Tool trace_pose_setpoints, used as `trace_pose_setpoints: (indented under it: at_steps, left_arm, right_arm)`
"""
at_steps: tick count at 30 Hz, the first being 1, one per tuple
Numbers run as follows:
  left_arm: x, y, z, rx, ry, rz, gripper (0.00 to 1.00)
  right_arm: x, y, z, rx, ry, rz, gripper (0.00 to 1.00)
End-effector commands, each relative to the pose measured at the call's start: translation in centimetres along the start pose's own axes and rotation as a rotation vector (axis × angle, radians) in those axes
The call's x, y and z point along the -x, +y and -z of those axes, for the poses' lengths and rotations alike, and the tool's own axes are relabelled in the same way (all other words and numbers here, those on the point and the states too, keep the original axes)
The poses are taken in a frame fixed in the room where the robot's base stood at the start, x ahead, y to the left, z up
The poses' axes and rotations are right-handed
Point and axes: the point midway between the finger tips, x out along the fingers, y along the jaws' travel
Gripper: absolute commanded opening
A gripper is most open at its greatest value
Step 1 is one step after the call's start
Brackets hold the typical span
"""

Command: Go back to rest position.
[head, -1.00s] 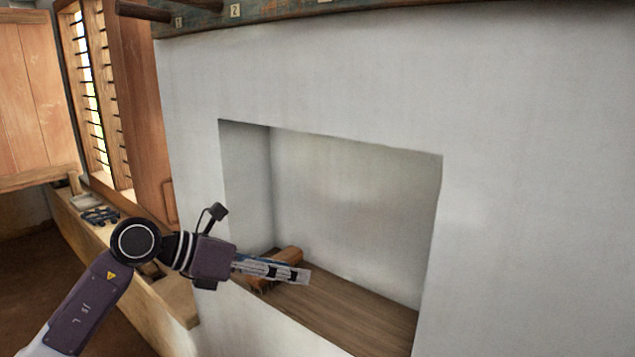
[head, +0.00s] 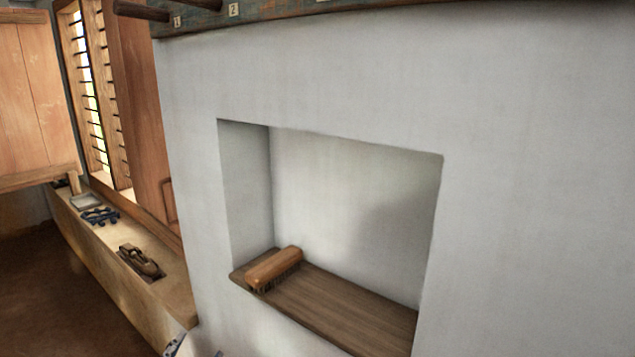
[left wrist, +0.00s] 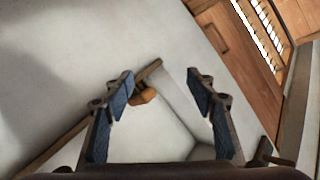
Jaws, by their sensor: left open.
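My left gripper (left wrist: 163,88) is open and empty in the left wrist view, its two dark-padded fingers apart. In the head view only a small piece of it shows at the bottom edge, below the niche. A wooden brush (head: 272,268) with dark bristles lies on the left end of the wooden shelf board (head: 345,309) in the wall niche. The brush (left wrist: 146,96) also shows between the fingers in the left wrist view, some way beyond them. My right gripper is not in view.
The white wall (head: 530,200) surrounds the niche. A ledge (head: 85,237) under the slatted window at left bears a dark wooden tool (head: 141,262), a blue item (head: 99,216) and a small tray (head: 87,201). A pegged board (head: 290,12) runs along the top.

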Motion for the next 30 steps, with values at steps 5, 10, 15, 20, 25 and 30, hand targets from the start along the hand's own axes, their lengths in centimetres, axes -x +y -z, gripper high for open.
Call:
trace_pose_setpoints:
  at_steps: [5, 10, 15, 20, 25, 30]
  left_arm:
    - [6.3, 5.8, -10.7, 0.176, -0.378, -0.181, 0.52]
    - [12.9, 10.0, -16.2, 0.27, -0.635, -0.321, 0.52]
    - [18.9, 12.8, -19.2, 0.327, -0.824, -0.434, 0.52]
    - [22.7, 15.0, -21.2, 0.355, -0.948, -0.512, 0.52]
    - [20.7, 17.7, -24.5, 0.348, -0.96, -0.516, 0.52]
    - [19.2, 21.0, -28.8, 0.341, -0.981, -0.526, 0.52]
  right_arm:
    - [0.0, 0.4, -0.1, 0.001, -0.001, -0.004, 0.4]
    - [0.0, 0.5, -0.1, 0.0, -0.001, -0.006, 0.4]
    - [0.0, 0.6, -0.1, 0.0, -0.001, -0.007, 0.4]
    - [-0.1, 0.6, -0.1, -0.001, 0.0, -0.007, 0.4]
    - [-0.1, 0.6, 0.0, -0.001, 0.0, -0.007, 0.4]
    - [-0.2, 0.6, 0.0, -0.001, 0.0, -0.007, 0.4]
